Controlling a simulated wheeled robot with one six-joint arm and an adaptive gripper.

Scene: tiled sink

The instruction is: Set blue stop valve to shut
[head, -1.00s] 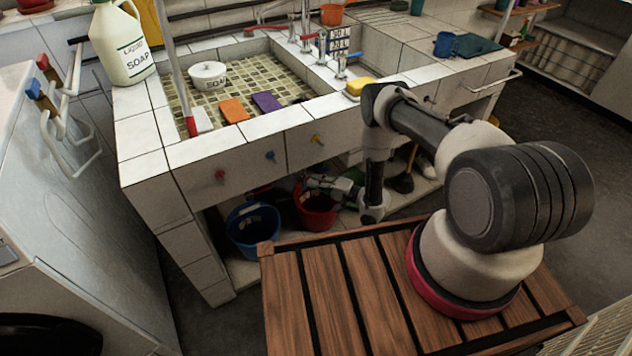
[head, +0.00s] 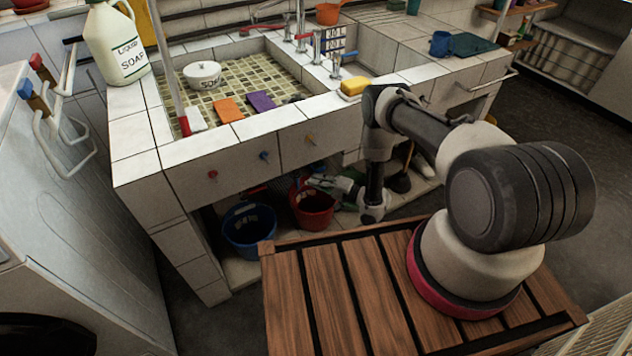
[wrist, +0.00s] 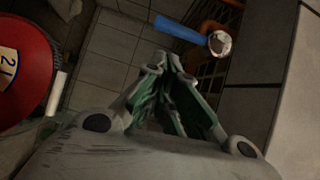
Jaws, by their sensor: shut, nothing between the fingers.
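A blue lever handle (wrist: 182,31) with a pale metal end (wrist: 220,43), apparently the blue stop valve, shows at the top of the wrist view. It slants from upper left to lower right in the picture. My gripper (wrist: 165,66) has its fingertips together below the lever in that picture, with a visible gap and nothing held. In the head view my gripper (head: 318,184) reaches under the tiled sink counter beside the red bucket (head: 313,212). I cannot make out the lever there. How far the fingertips are from the lever in depth is unclear.
The red bucket also fills the left edge of the wrist view (wrist: 22,72). A blue bucket (head: 249,232) stands left of it. Orange pipework (wrist: 213,27) runs by a dark grate behind the lever. The counter front (head: 230,165) overhangs the space.

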